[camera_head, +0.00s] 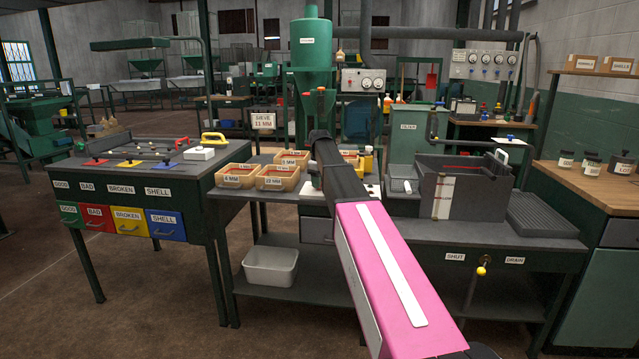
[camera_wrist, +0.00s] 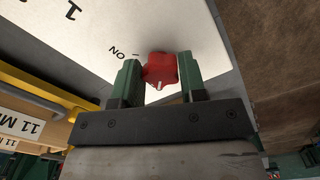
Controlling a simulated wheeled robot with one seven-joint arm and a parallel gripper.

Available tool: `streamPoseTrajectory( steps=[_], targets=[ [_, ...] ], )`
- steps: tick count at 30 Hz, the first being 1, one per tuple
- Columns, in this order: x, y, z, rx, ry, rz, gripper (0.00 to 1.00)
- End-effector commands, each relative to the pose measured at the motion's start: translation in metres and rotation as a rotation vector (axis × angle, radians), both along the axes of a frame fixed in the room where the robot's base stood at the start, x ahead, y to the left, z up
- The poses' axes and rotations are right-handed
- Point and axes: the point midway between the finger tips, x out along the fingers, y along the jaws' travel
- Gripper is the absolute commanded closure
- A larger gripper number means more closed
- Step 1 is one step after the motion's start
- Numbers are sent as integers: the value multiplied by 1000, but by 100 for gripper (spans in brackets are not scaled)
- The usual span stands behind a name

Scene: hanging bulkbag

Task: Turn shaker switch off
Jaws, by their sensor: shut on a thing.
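The shaker switch is a red knob (camera_wrist: 160,68) on a white panel (camera_wrist: 100,28) in the wrist view. A white mark shows at the knob's lower edge. The word "ON" and a short tick are printed on the panel to the knob's upper left, and the mark does not point at them. My gripper (camera_wrist: 158,80) has its two green fingers on either side of the knob, shut on it.
Wooden boxes with size labels (camera_head: 238,177) stand left of my arm on the bench. A yellow bar (camera_wrist: 40,92) runs close to my gripper at left in the wrist view. A grey tank (camera_head: 480,190) stands to the right, and a green hopper column (camera_head: 311,45) rises behind.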

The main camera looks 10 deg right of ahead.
Motion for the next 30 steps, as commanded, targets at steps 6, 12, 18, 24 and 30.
streamPoseTrajectory(
  steps=[6,12,18,24,30],
  targets=[
    [0,0,0,-1,-1,8,85],
    [0,0,0,-1,-1,7,85],
    [0,0,0,-1,-1,6,36],
    [0,0,2,-1,-1,6,36],
    [1,0,23,-1,-2,6,36]
  ],
)
